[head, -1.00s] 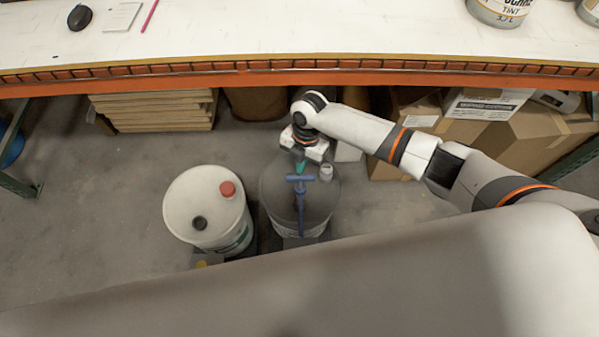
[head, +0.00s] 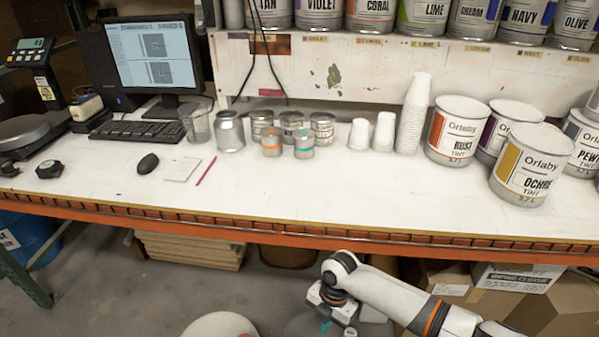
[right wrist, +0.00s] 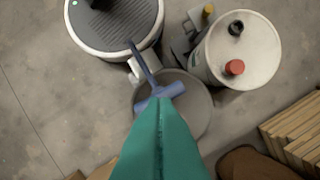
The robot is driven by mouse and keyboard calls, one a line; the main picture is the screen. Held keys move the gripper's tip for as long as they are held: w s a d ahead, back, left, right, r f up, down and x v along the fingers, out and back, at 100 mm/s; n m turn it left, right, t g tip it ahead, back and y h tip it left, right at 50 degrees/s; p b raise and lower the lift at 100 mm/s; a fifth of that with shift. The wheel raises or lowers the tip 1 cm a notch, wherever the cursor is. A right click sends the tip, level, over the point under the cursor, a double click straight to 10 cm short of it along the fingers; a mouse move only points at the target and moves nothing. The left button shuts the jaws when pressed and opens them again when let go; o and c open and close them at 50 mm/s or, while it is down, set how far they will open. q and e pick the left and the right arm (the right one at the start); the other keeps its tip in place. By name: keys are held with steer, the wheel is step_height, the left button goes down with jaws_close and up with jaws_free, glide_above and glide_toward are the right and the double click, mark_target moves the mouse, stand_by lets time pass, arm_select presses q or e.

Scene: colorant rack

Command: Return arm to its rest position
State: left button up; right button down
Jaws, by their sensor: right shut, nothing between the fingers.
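My right arm reaches down in front of the bench, over the floor. Its gripper (head: 326,327) is at the bottom edge of the head view, with teal fingers. In the right wrist view the teal fingers (right wrist: 160,112) are pressed together and empty. They point towards a blue T-shaped handle (right wrist: 162,93) on a grey drum (right wrist: 196,112). The fingers overlap the handle in that picture; I cannot tell whether they touch it. My left gripper is not in view.
The orange bench edge (head: 300,239) runs above my right arm. A white drum (head: 218,325) with a red cap (right wrist: 235,67) stands beside the grey drum. Cardboard boxes (head: 470,295) and stacked boards (head: 190,249) lie under the bench. The bench (head: 290,195) holds cans, cups and a monitor.

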steer(key=s+a+r+m+t+y, duration=0.25)
steer(key=s+a+m, duration=0.25)
steer(key=s+m, duration=0.65)
steer(key=s+d+r+m+t+h, duration=0.1)
steer(key=s+d+r+m+h, duration=0.1)
steer(key=s+d+r+m, duration=0.4)
steer(key=s+d+r+m+t+h, duration=0.2)
steer(key=s+d+m, duration=0.2)
steer(key=d+m, duration=0.55)
step_height(320, 180, down, 28)
steer(key=s+n+g, duration=0.1)
steer(key=g, duration=0.1)
steer(key=s+d+f, duration=0.3)
steer(key=s+f, duration=1.2)
steer(key=s, duration=0.1)
steer(key=shift+s+d+n+g, duration=0.15)
steer(key=shift+n+g, duration=0.15)
steer(key=shift+g, duration=0.15)
steer(key=shift+s, duration=0.1)
